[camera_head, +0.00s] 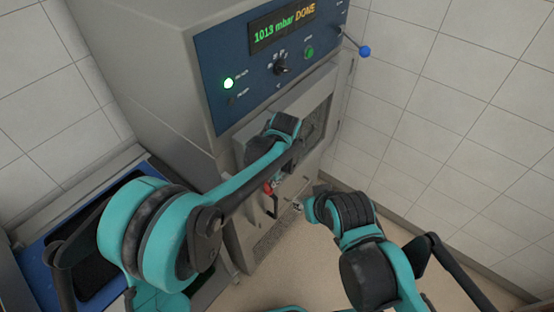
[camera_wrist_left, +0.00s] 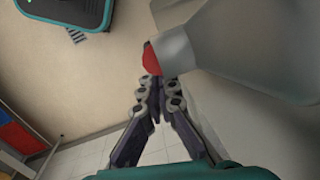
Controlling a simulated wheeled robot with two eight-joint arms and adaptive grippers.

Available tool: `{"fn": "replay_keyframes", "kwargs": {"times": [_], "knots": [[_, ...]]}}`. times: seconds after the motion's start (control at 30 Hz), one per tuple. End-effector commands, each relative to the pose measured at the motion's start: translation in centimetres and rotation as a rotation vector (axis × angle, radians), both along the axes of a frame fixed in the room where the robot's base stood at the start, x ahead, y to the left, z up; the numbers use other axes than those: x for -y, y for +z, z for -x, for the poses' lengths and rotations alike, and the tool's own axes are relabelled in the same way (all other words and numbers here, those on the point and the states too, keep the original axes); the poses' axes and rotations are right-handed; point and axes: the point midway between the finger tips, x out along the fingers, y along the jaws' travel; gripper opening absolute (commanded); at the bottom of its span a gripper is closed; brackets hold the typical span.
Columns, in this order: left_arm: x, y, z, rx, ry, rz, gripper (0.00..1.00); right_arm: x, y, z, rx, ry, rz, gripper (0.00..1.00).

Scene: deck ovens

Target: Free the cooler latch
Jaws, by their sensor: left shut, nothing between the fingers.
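The cooler is a grey cabinet (camera_head: 150,65) with a blue panel reading "1013 mbar DONE". A grey latch piece with a red end shows on its front; the red end (camera_head: 267,188) is partly behind my left arm. In the left wrist view the grey piece (camera_wrist_left: 240,50) comes in from the upper right, and its red end (camera_wrist_left: 151,61) is just beyond my fingertips. My left gripper (camera_wrist_left: 158,80) is shut and empty, close to the red end; I cannot tell if they touch. In the head view it is mostly hidden by its own arm.
A lever with a blue ball (camera_head: 364,51) sticks out right of the panel. A tiled wall (camera_head: 440,110) stands close on the right. My right arm fills the lower middle. Some floor (camera_head: 315,255) between the arms is clear.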

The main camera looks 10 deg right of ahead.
Motion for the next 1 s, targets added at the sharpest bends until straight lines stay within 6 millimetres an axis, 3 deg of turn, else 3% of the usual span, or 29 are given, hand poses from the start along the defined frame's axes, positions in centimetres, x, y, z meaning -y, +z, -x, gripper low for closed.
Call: {"fn": "replay_keyframes", "kwargs": {"times": [0.4, 1.0], "knots": [[-0.62, -0.59, 0.49, -0.076, -0.001, -0.097, 0.00, 0.00, -0.65, 0.00, 0.000, 0.000, 0.000, 0.40], [-0.65, -0.59, 0.50, -0.083, 0.000, -0.106, 0.00, 0.00, -0.69, 0.00, 0.000, 0.000, 0.000, 0.40]]}}
